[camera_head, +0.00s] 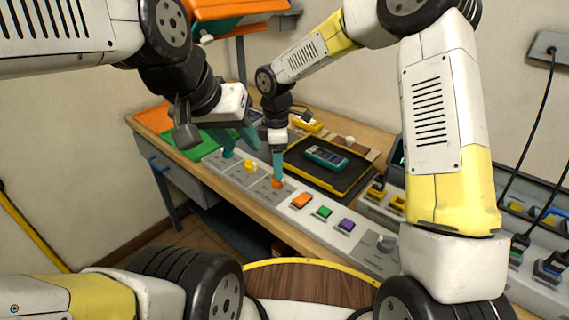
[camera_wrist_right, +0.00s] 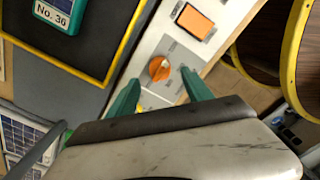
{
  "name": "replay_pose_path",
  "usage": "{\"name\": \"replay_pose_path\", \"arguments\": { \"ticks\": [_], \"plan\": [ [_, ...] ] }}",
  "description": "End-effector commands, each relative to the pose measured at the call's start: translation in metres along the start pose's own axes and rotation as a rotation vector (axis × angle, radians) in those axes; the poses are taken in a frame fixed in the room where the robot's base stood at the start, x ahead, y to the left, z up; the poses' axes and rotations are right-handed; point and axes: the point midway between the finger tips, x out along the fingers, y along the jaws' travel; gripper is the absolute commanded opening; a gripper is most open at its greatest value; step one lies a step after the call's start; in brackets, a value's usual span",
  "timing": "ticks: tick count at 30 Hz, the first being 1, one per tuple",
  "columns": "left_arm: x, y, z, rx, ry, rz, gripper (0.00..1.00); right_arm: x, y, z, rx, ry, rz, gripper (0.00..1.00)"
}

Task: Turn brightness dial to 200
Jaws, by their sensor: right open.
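An orange dial (camera_head: 277,183) sits on the pale control strip (camera_head: 355,240) along the table's front edge. It also shows in the right wrist view (camera_wrist_right: 159,68). A teal dial (camera_head: 227,154), a yellow dial (camera_head: 250,167) and a grey dial (camera_head: 385,243) share the strip. I cannot read which is the brightness dial. My right gripper (camera_head: 277,175) points down above the orange dial; in its wrist view, the open fingers (camera_wrist_right: 160,95) stand to either side, slightly nearer the camera than the dial. My left gripper (camera_head: 237,145) hangs near the teal and yellow dials, fingers apart and empty.
Orange (camera_head: 301,201), green (camera_head: 324,212) and purple (camera_head: 346,225) buttons lie right of the orange dial. Behind the strip, a dark tray (camera_head: 300,172) with yellow edging holds a teal meter (camera_head: 327,157). A green mat (camera_head: 185,148) lies at the left.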

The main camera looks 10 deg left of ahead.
Motion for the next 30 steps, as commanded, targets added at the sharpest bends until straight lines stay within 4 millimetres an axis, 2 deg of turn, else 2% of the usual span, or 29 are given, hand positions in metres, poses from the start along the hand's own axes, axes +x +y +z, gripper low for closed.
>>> {"name": "replay_pose_path", "arguments": {
  "ticks": [3, 9, 19, 20, 28, 30],
  "plan": [
    [0.0, 0.0, 0.0, 0.0, 0.0, 0.0, 0.36, 0.021, -0.001, 0.0, 0.0, -0.001, -0.003, 0.59],
    [0.0, 0.0, 0.0, 0.0, 0.0, 0.0, 0.36, 0.043, 0.0, 0.0, 0.0, 0.0, -0.001, 0.59],
    [0.0, 0.0, 0.0, 0.0, 0.0, 0.0, 0.36, 0.047, 0.0, 0.0, 0.002, 0.0, 0.001, 0.59],
    [0.0, 0.0, 0.0, 0.0, 0.0, 0.0, 0.36, 0.047, 0.0, 0.0, 0.002, 0.0, 0.001, 0.55],
    [0.0, 0.0, 0.0, 0.0, 0.0, 0.0, 0.36, 0.047, 0.0, 0.001, 0.003, 0.0, 0.001, 0.02],
    [0.0, 0.0, 0.0, 0.0, 0.0, 0.0, 0.36, 0.046, 0.0, 0.001, 0.003, 0.0, 0.001, 0.0]
  ]
}}
